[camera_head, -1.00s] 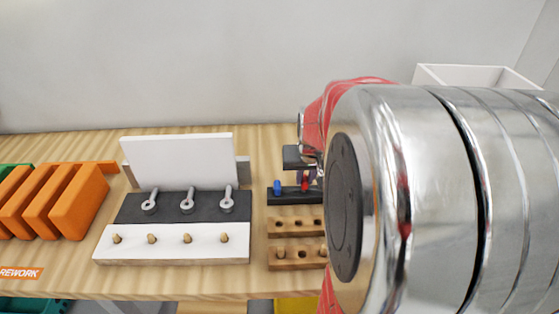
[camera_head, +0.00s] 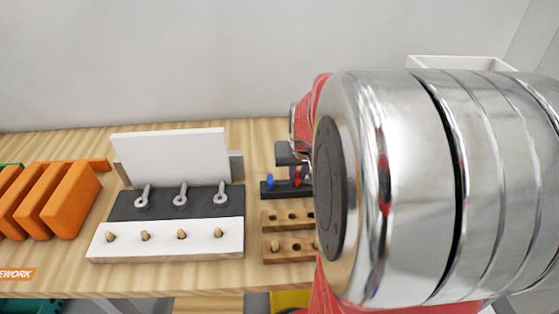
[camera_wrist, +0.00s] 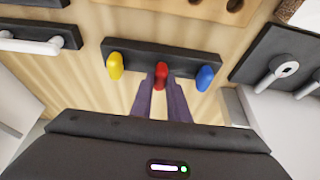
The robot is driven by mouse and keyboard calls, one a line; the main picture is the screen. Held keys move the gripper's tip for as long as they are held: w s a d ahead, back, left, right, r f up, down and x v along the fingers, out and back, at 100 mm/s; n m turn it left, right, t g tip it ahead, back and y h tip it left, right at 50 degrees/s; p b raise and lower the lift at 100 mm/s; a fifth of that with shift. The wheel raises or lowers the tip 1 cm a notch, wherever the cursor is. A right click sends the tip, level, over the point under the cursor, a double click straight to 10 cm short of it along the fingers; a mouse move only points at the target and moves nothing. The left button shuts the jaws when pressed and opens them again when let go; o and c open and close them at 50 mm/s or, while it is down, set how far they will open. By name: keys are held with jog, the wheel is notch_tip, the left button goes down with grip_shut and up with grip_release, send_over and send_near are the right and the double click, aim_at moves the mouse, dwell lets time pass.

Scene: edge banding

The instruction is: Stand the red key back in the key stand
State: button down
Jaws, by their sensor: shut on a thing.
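The key stand is a low black bar (camera_wrist: 136,49) in the wrist view, and its left part (camera_head: 268,193) shows in the head view. The red key (camera_wrist: 161,71) is at the middle of the stand, between the yellow key (camera_wrist: 114,66) and the blue key (camera_wrist: 205,77). My gripper (camera_wrist: 160,83) has its two fingers closed on the red key. The red key looks in line with the other two; I cannot tell how deep it sits. In the head view the blue key (camera_head: 270,181) and the red key (camera_head: 296,176) show, while my arm hides the stand's right part.
Wooden blocks with holes (camera_head: 283,219) stand just in front of the key stand. A black and white board (camera_head: 165,236) with pegs and metal pieces is left of it. Orange pieces (camera_head: 70,200) stand further left. A white bin (camera_head: 460,63) is behind my arm.

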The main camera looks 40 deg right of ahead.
jog(key=shift+f, duration=0.3)
dwell(0.6)
jog(key=c, duration=1.6)
grip_release()
jog(key=shift+r, duration=0.1)
jog(key=shift+s+r, duration=0.1)
jog(key=shift+r, duration=2.3)
